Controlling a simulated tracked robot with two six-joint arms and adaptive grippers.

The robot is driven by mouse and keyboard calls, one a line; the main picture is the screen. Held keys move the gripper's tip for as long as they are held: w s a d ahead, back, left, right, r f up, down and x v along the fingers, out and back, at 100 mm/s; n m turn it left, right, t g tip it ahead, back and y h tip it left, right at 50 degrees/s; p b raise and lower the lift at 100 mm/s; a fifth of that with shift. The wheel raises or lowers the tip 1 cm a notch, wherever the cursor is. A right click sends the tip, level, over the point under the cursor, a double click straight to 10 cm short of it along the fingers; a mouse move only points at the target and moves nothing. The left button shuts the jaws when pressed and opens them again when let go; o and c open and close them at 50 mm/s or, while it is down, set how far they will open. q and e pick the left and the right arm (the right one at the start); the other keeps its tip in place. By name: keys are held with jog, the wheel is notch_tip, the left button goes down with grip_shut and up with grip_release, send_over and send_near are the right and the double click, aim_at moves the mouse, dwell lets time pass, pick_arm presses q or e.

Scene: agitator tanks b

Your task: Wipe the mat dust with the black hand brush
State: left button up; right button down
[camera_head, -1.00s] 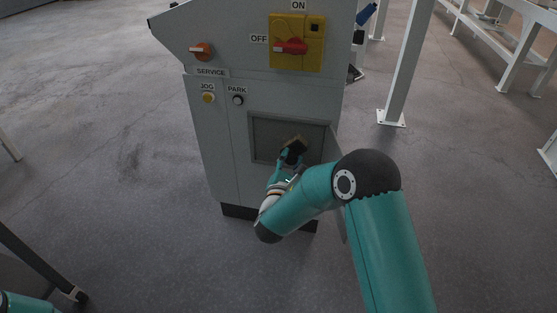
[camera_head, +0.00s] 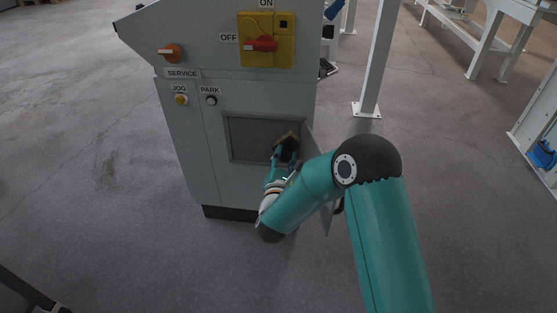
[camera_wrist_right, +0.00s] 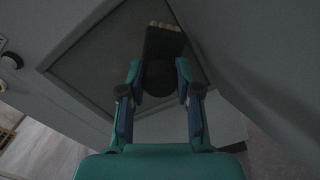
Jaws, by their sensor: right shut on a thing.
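The black hand brush (camera_head: 290,147) has a dark body and a pale tan bristle edge. My right gripper (camera_head: 283,158) is shut on it, and the bristles are at the upper end. In the right wrist view the brush (camera_wrist_right: 163,42) stands up beyond my fingertips (camera_wrist_right: 158,76). The mat (camera_head: 250,138) is a grey-brown panel in a frame, low on the cabinet front. The brush is in front of its right part; I cannot tell whether the bristles touch it. No separate dust patch can be made out. My left gripper is out of view.
The grey cabinet (camera_head: 190,130) carries a red switch (camera_head: 261,45) on a yellow plate, an orange knob (camera_head: 170,53) and small JOG and PARK buttons. An open door (camera_head: 325,215) is at the opening's right, beside my arm. A white post (camera_head: 378,60) stands to the right.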

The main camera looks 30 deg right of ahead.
jog(key=shift+r, duration=0.4)
jog(key=shift+w+a, duration=0.5)
jog(key=shift+a, duration=0.05)
jog(key=w+a, duration=0.5)
jog(key=a, duration=0.2)
jog(key=shift+a, duration=0.35)
jog(key=shift+s, duration=0.1)
jog(key=shift+v, duration=2.95)
jog(key=shift+s, duration=0.1)
jog(key=v, duration=0.2)
jog(key=shift+s+a, duration=0.2)
jog(key=shift+s, duration=0.15)
